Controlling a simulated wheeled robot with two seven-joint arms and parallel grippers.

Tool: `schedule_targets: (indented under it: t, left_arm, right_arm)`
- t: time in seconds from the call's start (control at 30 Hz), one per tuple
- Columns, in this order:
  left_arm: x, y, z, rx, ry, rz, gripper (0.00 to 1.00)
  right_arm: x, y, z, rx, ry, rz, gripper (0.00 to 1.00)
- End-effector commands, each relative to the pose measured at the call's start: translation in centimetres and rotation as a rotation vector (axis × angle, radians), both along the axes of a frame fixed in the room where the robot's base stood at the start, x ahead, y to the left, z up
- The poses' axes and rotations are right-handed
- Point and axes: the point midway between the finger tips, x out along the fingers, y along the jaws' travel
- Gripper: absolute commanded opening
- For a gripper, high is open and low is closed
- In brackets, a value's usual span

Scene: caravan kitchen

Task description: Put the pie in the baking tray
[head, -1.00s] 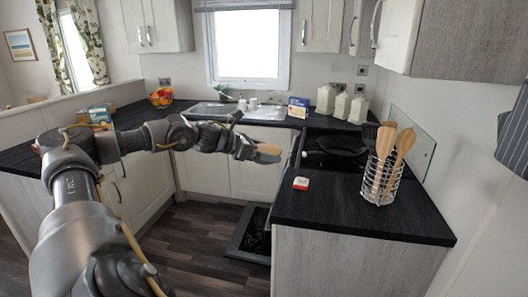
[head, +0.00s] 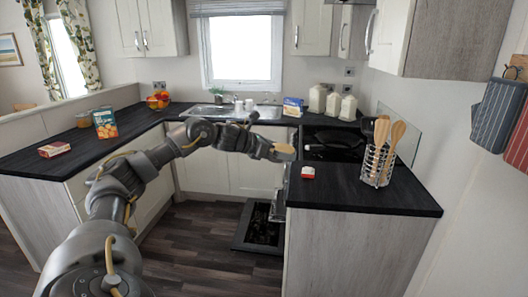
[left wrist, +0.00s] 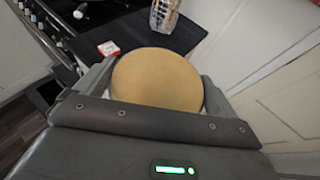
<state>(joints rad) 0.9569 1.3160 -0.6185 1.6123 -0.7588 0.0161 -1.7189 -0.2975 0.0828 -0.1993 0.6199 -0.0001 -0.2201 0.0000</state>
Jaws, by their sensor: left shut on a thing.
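The pie is a round, flat, golden-tan disc (left wrist: 157,80), held between the two fingers of my left gripper in the left wrist view. In the head view the pie (head: 286,149) shows as a small tan shape at the end of my left gripper (head: 273,150). The gripper is shut on it, in the air in front of the cooker end of the counter. I cannot make out a baking tray for certain. A dark, open oven door or drawer (head: 258,232) lies low near the floor below the pie. My right gripper is not in view.
The black right counter (head: 365,194) holds a small red and white box (head: 308,172) and a wire utensil holder (head: 378,166). A black pan (head: 335,138) sits on the hob behind. The dark wood floor (head: 195,245) left of the oven is clear.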

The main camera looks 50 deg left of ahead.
Motion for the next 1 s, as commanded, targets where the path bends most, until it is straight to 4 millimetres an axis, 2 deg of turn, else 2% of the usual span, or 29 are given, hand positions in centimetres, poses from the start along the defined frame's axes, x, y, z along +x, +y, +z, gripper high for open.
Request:
schedule_targets:
  t: [0.17,0.33,0.43,0.53,0.63,0.73,1.0]
  left_arm:
    - [3.6,-2.4,-0.3,-0.005,-0.004,0.0,0.65]
    - [7.6,-4.1,-2.5,-0.006,0.001,0.074,0.65]
    - [9.8,-3.8,-4.7,-0.006,0.004,0.183,0.65]
    - [11.0,-2.3,-7.2,-0.005,0.007,0.321,0.65]
    - [11.1,0.0,-10.2,-0.003,0.009,0.481,0.65]
    - [10.4,2.3,-12.6,0.0,0.007,0.621,0.65]
    - [6.6,6.8,-17.7,0.006,0.005,0.915,0.65]
  right_arm:
    - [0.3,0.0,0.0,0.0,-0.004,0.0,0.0]
    - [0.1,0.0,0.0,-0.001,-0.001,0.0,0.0]
    - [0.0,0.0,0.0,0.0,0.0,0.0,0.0]
    - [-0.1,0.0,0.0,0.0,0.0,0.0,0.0]
    - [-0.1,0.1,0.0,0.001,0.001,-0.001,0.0]
    - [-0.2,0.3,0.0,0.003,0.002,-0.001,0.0]
    - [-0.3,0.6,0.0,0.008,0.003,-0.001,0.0]
